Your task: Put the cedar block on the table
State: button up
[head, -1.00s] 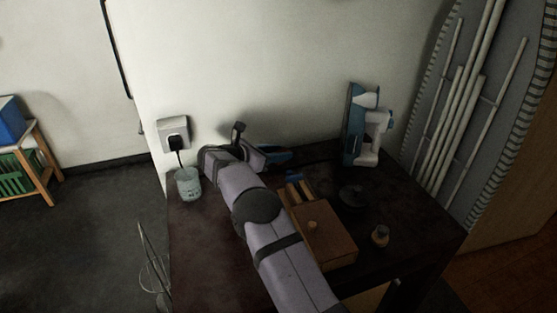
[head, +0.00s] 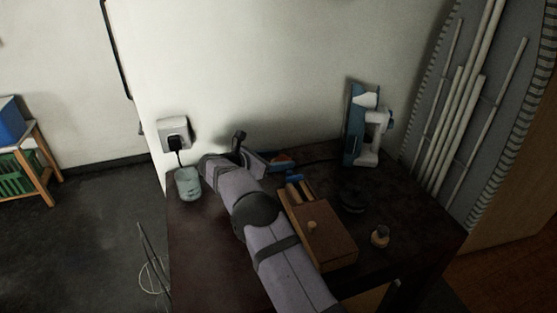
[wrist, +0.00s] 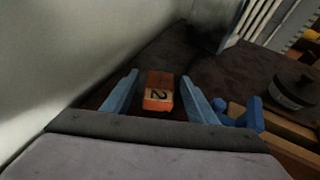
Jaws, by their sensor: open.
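The cedar block is an orange-brown block (wrist: 158,92) with a pale label marked "2". In the wrist view it lies between the two blue fingers of my gripper (wrist: 159,77), with a gap showing on the finger sides. My gripper is open and low over the dark table (head: 215,255), near the wall. In the head view a small reddish patch of the block (head: 284,157) shows by the fingers; my arm hides much of that area. I cannot tell how far the fingertips are above the table.
A wooden box (head: 328,238) with light sticks and a blue item stands right of my arm. A black round object (head: 352,198), a small bottle (head: 380,237) and a blue-white appliance (head: 364,128) are farther right. The table's front left is bare.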

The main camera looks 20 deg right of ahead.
jog(key=v, duration=1.2)
jog(key=shift+r, duration=0.2)
jog(key=s+d+r+m+g+y+p, duration=0.2)
jog(key=s+r+m+y+p, duration=0.15)
jog(key=s+p, duration=0.35)
jog(key=s+d+r+m+g+y+p, duration=0.2)
jog(key=s+r+m+y+p, duration=0.25)
jog(key=s, duration=0.45)
jog(key=s+a+r+m+y+p, duration=0.2)
jog(key=s+m+p, duration=0.4)
jog(key=s, duration=0.5)
jog(key=s+a+r+m+g+y+p, duration=0.1)
jog(key=s+a+r+m+y+p, duration=0.1)
jog(key=s+m+p, duration=0.5)
jog(key=shift+s+a+r+m+y, duration=0.3)
jog(key=shift+s+a+r+m, duration=0.35)
jog(key=shift+s, duration=2)
jog(key=shift+d+r, duration=0.15)
